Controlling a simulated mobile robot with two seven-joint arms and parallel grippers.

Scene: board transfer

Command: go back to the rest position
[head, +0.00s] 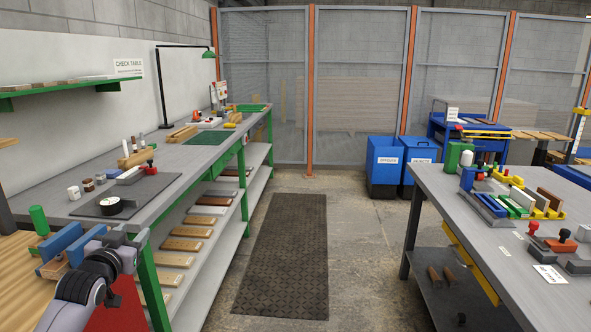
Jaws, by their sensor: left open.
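My right gripper is out of view. Several wooden boards (181,244) lie on the shelf under the check table.
A dark floor mat (285,250) lies in the clear aisle. A grey workbench (470,225) with tools and coloured blocks stands at right. Two blue bins (384,160) stand before the mesh fence.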

